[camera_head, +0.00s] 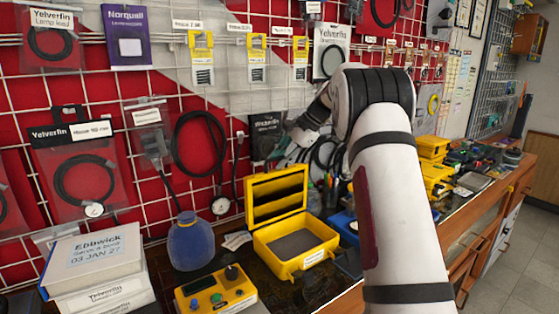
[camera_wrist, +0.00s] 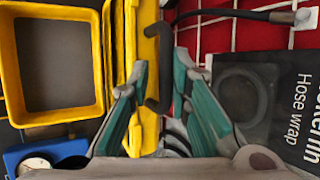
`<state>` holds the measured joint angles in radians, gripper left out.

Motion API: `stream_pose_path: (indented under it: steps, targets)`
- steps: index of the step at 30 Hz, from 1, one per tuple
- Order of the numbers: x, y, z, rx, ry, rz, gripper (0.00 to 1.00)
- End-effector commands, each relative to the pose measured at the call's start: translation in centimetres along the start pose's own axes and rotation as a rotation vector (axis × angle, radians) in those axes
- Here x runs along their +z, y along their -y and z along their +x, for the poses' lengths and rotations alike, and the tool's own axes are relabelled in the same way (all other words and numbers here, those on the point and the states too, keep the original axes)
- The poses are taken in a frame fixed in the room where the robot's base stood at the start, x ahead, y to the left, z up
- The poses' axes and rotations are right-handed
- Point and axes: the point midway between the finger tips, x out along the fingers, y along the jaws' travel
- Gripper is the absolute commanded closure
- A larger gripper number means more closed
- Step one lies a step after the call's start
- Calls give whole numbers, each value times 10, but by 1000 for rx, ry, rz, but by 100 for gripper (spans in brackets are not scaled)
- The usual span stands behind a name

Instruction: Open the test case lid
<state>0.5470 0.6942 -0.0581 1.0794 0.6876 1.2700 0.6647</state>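The yellow test case (camera_head: 325,243) stands on the bench with its lid (camera_head: 276,195) raised upright at the back, leaning towards the wall. Its grey-lined tray is open and empty. In the wrist view the tray (camera_wrist: 103,70) is at the left, and the raised lid shows nearly edge-on (camera_wrist: 135,30) in the middle. A dark curved bar, perhaps a handle, shows at the lid's edge. My gripper (camera_wrist: 161,60) is open, its teal fingers spread on either side of that bar in the picture; I cannot tell whether they touch it. In the head view my arm hides most of the gripper.
A blue bottle (camera_head: 191,243) and a yellow control box (camera_head: 214,291) stand left of the case. Hoses and packets hang on the red wall grid close behind. Yellow cases (camera_head: 434,178) stand to the right.

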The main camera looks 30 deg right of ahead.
Motion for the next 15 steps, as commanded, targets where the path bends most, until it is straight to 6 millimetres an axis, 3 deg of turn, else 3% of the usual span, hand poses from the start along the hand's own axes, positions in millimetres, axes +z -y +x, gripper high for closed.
stream_pose_path:
  steps: [15]
  targets:
    - [-1,0,-95,-4,-5,-1,82]
